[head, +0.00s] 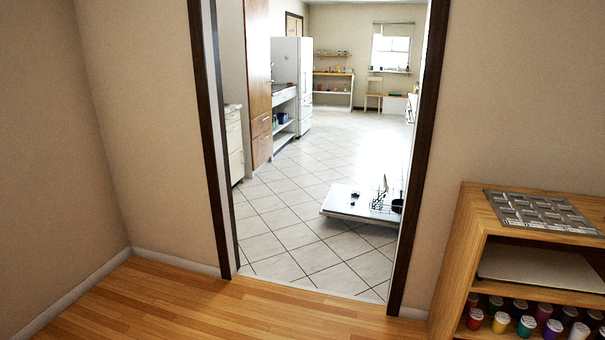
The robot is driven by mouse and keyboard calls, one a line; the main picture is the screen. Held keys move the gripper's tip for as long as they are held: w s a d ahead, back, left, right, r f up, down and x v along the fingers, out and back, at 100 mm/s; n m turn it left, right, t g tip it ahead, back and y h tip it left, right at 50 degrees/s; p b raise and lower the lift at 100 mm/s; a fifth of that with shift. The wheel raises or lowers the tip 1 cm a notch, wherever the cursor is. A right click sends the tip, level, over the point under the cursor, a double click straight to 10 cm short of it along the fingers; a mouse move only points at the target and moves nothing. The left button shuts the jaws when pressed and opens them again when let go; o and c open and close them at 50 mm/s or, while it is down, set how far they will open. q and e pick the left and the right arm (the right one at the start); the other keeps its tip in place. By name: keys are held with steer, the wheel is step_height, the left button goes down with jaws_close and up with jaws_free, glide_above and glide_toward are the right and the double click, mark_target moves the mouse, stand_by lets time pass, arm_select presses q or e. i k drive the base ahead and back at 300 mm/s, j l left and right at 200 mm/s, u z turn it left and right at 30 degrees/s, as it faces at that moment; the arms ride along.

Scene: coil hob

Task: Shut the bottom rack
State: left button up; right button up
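Through the doorway, a white open dishwasher door (347,206) lies level just above the tiled floor. A dark wire rack (383,202) extends over it, with a few small dark items in or on it. This looks like the bottom rack. The right door frame hides the rest of the appliance and the rack's right end. Another small dark item (355,194) lies on the door. Neither of my grippers is in view.
The doorway has dark jambs at left (208,140) and right (418,150). A wooden shelf unit (450,265) with jars stands right of it. The wood floor (220,310) ahead and the kitchen tiles (285,225) left of the open door are clear.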

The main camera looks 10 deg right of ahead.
mark_target(383, 187)
steer(key=i+z, duration=0.1)
steer(key=i, duration=2.25)
steer(key=i+j+z, duration=0.1)
steer(key=i+z, duration=0.2)
steer(key=i, duration=0.3)
steer(key=i+j+z, duration=0.3)
steer(key=i, duration=0.3)
steer(key=i+j+z, duration=0.35)
steer(key=i, duration=0.2)
steer(key=i+j+z, duration=0.3)
steer(key=i+j, duration=0.15)
steer(key=i, duration=0.05)
